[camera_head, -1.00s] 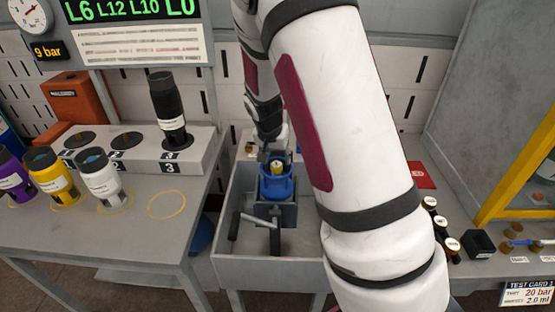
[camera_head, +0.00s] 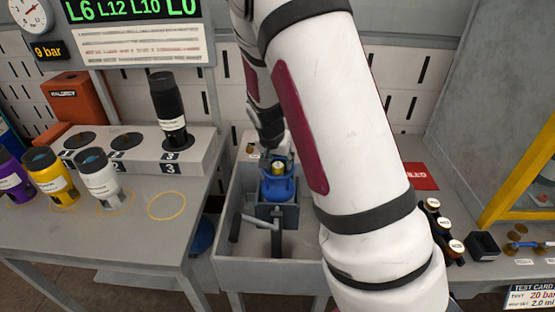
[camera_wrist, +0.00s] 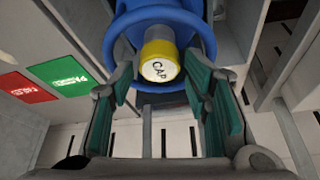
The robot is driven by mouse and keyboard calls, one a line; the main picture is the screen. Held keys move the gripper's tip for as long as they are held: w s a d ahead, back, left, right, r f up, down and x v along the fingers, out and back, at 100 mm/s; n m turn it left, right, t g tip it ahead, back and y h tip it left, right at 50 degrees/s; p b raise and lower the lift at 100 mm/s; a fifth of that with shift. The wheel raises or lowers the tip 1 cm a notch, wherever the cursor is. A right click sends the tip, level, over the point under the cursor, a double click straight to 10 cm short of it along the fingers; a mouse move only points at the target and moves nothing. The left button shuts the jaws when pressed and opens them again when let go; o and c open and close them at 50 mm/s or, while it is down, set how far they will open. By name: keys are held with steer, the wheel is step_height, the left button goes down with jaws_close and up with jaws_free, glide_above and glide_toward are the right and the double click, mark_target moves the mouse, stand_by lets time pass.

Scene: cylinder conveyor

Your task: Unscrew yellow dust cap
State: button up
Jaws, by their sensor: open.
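The yellow dust cap (camera_wrist: 160,66), with a white end marked "CAP", sits on the blue cylinder (camera_wrist: 205,20) in the wrist view. In the head view the cap (camera_head: 279,168) shows small on top of the blue cylinder (camera_head: 277,188), which stands upright in a grey clamp (camera_head: 290,215) inside a grey bin. My gripper (camera_wrist: 165,98) is open, its green-padded fingers spread to either side of the cap, with gaps between. In the head view my gripper (camera_head: 277,152) is just above the cap and partly hidden.
The grey bin (camera_head: 232,275) has raised walls around the clamp. A bench at left holds purple, yellow and white cylinders (camera_head: 103,180) and a black cylinder (camera_head: 168,110) on a numbered stand. Red and green pads (camera_wrist: 50,88) lie beside the bin.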

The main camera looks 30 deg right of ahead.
steer(key=shift+s+a+f, duration=0.1)
steer(key=shift+f, duration=0.05)
stand_by(0.5)
jaws_close()
jaws_free()
steer(key=shift+r+p, duration=0.7)
steer(key=shift+r, duration=0.7)
steer(key=shift+f, duration=0.1)
